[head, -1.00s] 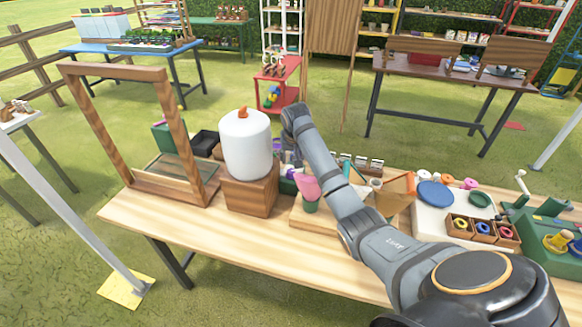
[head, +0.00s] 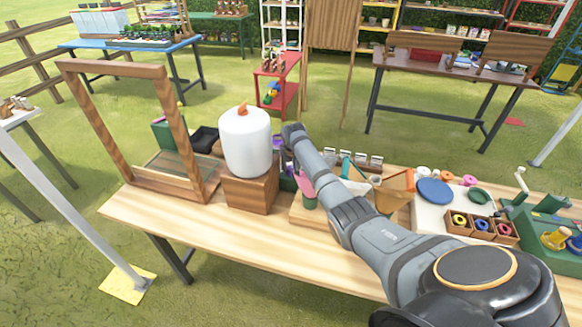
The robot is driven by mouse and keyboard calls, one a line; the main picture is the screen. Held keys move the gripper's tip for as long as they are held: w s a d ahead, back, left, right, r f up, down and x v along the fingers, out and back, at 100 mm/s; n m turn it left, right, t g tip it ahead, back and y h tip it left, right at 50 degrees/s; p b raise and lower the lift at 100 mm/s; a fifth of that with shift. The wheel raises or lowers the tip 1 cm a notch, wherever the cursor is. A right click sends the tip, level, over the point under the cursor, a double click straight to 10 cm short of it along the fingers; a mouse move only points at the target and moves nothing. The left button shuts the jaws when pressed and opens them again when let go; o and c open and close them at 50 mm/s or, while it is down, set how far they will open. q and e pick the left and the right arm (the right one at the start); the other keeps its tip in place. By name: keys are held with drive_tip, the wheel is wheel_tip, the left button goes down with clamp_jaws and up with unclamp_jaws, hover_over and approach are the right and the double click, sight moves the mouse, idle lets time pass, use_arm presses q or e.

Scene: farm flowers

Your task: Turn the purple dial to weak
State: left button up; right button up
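A small purple patch (head: 278,143), which may be the purple dial, shows just right of the white tank. It is too small and too covered to read its setting or any marks. My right arm reaches in from the lower right, and its wrist bends down beside the tank. My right gripper (head: 288,163) points down close to the purple patch, mostly hidden by my arm and the things around it. I cannot tell whether its fingers touch the dial or are open or shut. My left gripper is not in view.
The white tank (head: 246,145) with an orange top stands on a wooden block (head: 250,193), close left of my gripper. A wooden frame (head: 183,135) stands at the left of the table. A pink and green item (head: 307,190) is close to my forearm. The table's front edge is clear.

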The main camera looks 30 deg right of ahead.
clamp_jaws()
